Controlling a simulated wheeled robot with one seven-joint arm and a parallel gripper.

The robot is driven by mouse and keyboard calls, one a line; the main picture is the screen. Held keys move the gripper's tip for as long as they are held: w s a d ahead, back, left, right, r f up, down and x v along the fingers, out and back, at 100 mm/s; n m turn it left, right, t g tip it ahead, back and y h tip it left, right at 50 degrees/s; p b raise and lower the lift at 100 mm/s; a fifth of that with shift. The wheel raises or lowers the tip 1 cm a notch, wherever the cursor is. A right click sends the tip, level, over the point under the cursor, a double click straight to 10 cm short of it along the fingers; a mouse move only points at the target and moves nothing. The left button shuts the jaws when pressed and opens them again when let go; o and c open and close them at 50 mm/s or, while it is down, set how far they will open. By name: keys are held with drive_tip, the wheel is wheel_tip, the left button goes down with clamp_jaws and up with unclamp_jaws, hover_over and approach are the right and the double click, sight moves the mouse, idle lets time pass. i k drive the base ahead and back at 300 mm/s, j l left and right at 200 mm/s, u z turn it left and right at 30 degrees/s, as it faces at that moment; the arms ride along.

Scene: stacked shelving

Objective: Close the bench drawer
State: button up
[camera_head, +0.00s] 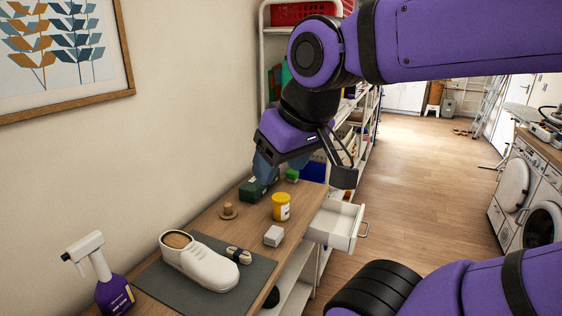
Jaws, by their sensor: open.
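The bench drawer (336,223) is white and stands pulled out from the right side of the wooden bench (196,234). Its pale handle (365,230) is on the right end of its front. My gripper (305,174) is above the far part of the bench, up and to the left of the drawer. It is open, with its fingers spread, and apart from the handle. It partly hides the things behind it.
On the bench are a white shoe (205,265) on a grey mat, a yellow jar (281,208), a small white box (273,236), a wooden knob-like piece (229,211) and a purple spray bottle (112,290). Shelving stands behind. The wooden floor (415,190) right of the drawer is clear.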

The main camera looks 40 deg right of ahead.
sight(336, 224)
drive_tip(key=l+z, duration=0.65)
drive_tip(key=z, duration=0.2)
drive_tip(key=l+z, duration=0.4)
drive_tip(key=j, duration=0.1)
